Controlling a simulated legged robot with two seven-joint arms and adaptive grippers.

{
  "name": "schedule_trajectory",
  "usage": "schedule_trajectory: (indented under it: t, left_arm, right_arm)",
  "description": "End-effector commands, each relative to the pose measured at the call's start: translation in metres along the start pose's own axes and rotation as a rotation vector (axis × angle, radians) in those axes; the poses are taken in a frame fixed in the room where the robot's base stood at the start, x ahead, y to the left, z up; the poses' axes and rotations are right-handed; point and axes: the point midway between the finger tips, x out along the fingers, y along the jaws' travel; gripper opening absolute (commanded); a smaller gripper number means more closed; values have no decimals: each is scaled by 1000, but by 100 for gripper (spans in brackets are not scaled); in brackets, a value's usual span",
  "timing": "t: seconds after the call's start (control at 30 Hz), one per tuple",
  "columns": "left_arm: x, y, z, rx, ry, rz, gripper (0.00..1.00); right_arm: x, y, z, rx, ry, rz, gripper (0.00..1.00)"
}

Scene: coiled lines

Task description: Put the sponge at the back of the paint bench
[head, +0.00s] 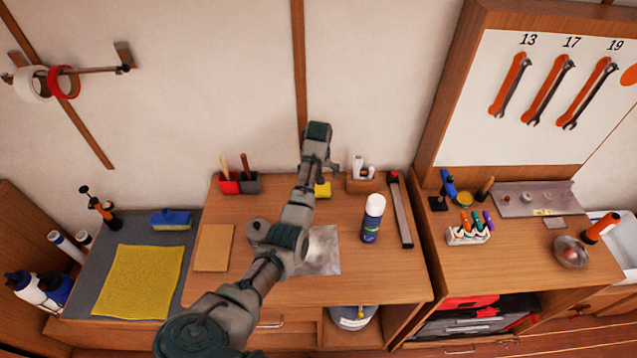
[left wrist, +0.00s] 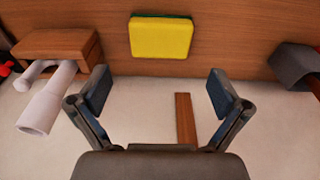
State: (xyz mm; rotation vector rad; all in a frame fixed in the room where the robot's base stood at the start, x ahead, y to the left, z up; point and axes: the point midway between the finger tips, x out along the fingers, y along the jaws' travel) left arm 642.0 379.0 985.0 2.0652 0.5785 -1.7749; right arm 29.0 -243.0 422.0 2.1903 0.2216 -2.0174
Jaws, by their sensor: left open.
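The sponge (head: 323,189), yellow with a thin green layer, lies on the paint bench (head: 350,283) toward its back, partly hidden behind my left arm in the head view. In the left wrist view the sponge (left wrist: 161,37) lies flat on the wood, whole and clear of the fingers. My left gripper (left wrist: 160,82) is open and empty, its fingertips apart from the sponge. In the head view the left gripper (head: 319,165) is high near the back wall, its fingers hard to make out. My right gripper is not in view.
Red and grey pots (head: 239,183) with handles stand left of the sponge. A wooden holder (head: 358,185) with white items stands right of it. A spray can (head: 372,218) and a long bar (head: 400,210) are farther right. A metal plate (head: 322,255) and a tan board (head: 213,248) lie in front.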

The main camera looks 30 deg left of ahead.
Motion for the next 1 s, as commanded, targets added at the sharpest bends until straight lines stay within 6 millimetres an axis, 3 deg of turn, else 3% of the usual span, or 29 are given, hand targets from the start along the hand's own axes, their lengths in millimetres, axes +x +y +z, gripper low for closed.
schedule_trajectory:
  t: [0.1,0.23,0.77,0.87,1.0]
  left_arm:
    - [-18,0,0,0,2,0,100]
    - [-27,0,0,0,0,-1,100]
    - [-29,0,0,0,0,-1,100]
    - [-39,0,-2,0,1,0,100]
    - [-68,0,-6,-1,4,2,100]
  right_arm:
    - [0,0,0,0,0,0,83]
    - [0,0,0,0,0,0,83]
    - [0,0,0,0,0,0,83]
    - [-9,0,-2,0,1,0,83]
    - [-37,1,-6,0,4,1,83]
